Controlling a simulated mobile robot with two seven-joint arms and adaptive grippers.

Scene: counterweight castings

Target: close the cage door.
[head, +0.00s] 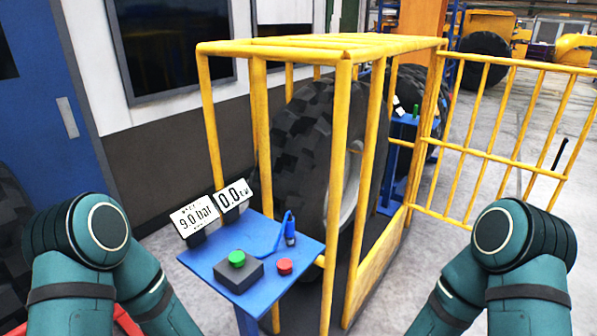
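The yellow barred cage door (500,160) stands swung open to the right of the yellow cage (337,150). It meets the cage at the cage's far right post. A black upright handle (560,154) is near the door's right end. A large black tyre (300,150) stands inside the cage. Two teal links of my arms show at the lower left and lower right. Neither of my grippers is in the picture, so their state is hidden.
A blue stand (215,268) with a green button (237,258), a red button (284,267) and two displays (194,215) stands in front of the cage. Another blue stand (388,190) is behind it. Grey floor (480,205) shows through the door's bars.

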